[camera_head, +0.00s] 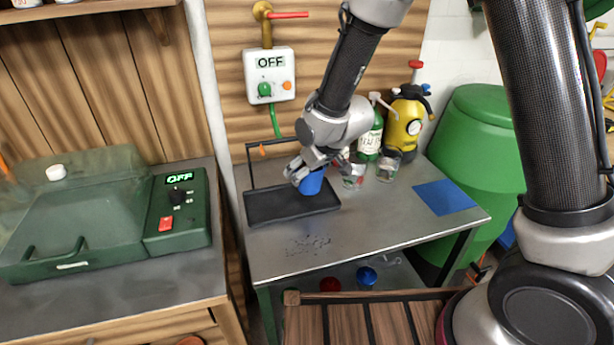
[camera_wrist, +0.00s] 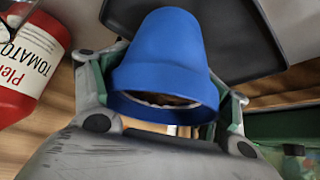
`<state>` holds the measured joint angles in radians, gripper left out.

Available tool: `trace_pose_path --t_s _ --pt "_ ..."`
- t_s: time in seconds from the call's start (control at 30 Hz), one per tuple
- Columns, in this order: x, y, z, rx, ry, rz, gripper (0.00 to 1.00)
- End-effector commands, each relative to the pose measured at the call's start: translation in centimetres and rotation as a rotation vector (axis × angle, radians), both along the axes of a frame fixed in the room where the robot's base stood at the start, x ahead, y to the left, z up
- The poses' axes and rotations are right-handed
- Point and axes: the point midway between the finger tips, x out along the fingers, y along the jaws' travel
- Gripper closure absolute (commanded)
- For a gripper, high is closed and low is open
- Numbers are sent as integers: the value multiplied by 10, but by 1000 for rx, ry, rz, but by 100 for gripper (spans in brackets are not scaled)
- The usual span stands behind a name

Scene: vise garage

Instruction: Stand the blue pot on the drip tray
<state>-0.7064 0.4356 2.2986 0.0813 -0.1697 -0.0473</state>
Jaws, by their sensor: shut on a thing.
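The blue pot (camera_head: 311,182) is held in my gripper (camera_head: 318,172), which is shut on it. In the wrist view the blue pot (camera_wrist: 160,60) sits between the two fingers, with its wide rim towards the camera. The drip tray (camera_head: 275,207) is a black, shallow tray with a thin upright frame on the grey metal table. In the head view the pot is over the tray's right part. In the wrist view the dark tray (camera_wrist: 240,40) shows behind the pot. I cannot tell whether the pot's base touches the tray.
A green bottle (camera_head: 370,138), a yellow sprayer (camera_head: 405,122) and two cans (camera_head: 388,165) stand behind and right of my gripper. A blue square (camera_head: 444,197) lies on the table's right. A green machine (camera_head: 110,215) is on the left bench. The table's front is clear.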

Motion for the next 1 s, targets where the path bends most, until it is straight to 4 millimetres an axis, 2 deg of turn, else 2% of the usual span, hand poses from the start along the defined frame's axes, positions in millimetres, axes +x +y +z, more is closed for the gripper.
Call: trace_pose_path --t_s 0.03,0.17,0.53,0.57,0.67,0.7,1.0 --pt "-3 1 -10 -3 5 1 61" --pt "-7 2 -24 -2 2 2 61" --pt "-7 2 -29 -1 1 2 61" --pt "-7 2 -29 -1 2 1 25" --pt "-7 2 -28 -1 2 1 6" --pt "-7 2 -28 -1 2 1 3" --pt "-7 2 -28 -1 2 1 3"
